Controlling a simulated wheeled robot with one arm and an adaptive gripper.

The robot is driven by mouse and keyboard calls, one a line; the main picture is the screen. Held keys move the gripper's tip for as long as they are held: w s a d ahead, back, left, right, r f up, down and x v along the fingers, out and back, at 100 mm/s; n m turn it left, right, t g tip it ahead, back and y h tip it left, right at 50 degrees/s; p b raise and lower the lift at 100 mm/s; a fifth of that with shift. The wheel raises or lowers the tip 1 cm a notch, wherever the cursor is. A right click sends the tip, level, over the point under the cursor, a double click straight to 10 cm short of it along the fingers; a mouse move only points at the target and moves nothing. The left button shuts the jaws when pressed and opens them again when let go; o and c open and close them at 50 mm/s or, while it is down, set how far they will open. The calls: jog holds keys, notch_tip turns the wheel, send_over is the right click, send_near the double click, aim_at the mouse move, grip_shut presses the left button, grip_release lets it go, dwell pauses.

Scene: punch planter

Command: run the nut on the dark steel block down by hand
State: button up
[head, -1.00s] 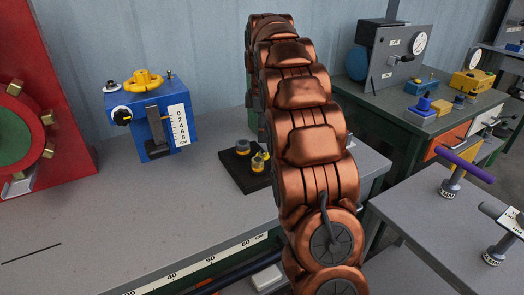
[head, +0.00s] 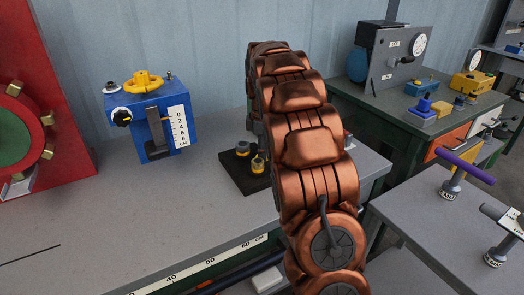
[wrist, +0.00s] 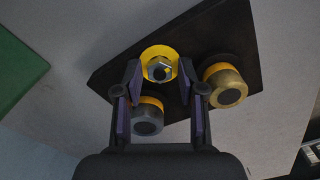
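The dark steel block (head: 232,178) lies on the grey bench and fills much of the wrist view (wrist: 118,80). In the wrist view it bears a silver hex nut (wrist: 159,70) on a yellow ring, a brass-coloured round piece (wrist: 228,90) to the right and a dark grey round piece (wrist: 147,120) below. My gripper (wrist: 160,78) is open, its two fingers apart on either side of the hex nut and grey piece. I see no clear contact, and cannot tell the fingertips' height. In the head view my arm hides the gripper and part of the block.
A blue box (head: 155,120) with a yellow handle and scale stands left of the block. A red machine (head: 50,90) is at far left. The bench front between is clear. A green bench (head: 385,105) with devices and a grey table (head: 420,225) with T-handles are right.

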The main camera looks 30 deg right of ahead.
grip_shut()
jog(key=shift+m, duration=0.3)
